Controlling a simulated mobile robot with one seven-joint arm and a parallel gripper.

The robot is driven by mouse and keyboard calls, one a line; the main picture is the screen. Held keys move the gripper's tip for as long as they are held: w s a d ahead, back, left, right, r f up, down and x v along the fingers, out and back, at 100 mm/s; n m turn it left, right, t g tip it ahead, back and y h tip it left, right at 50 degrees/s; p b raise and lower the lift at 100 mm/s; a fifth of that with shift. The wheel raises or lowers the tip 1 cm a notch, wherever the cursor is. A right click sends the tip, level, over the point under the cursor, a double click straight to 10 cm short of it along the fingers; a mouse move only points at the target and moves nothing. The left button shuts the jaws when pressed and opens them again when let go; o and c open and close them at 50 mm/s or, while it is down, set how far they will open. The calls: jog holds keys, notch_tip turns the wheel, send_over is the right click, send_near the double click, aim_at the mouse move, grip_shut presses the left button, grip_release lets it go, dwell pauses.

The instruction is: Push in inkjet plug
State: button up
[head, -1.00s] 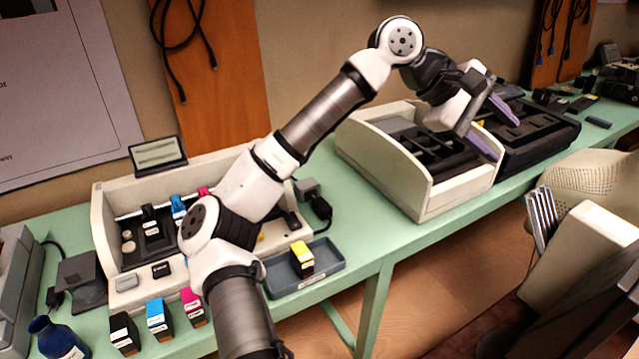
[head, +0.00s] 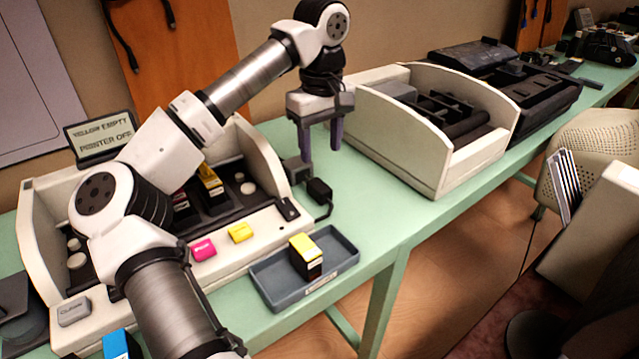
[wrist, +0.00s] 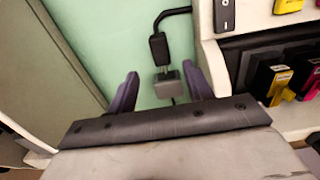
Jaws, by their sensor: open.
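The black plug (head: 320,190) lies on the green table just right of the open inkjet printer (head: 272,160). Its cable runs back toward the printer side. A small grey socket block (head: 297,172) stands beside it. In the wrist view the plug (wrist: 159,47) faces the grey block (wrist: 168,88), with a small gap and what looks like metal prongs between them. My gripper (head: 322,148) is open and empty, fingers pointing down above and behind the plug and block. In the wrist view its purple fingers (wrist: 160,75) flank the block, apparently above it.
The printer's small screen (head: 104,134) reads "YELLOW EMPTY PRINTER OFF". A grey tray (head: 345,262) with a yellow cartridge (head: 305,256) sits in front. Another beige machine (head: 440,165) stands to the right. Green table is clear between that machine and the tray.

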aim_at(321, 186)
notch_tip(321, 186, down, 10)
jog(key=shift+r, duration=0.15)
jog(key=shift+c, duration=0.3)
grip_shut()
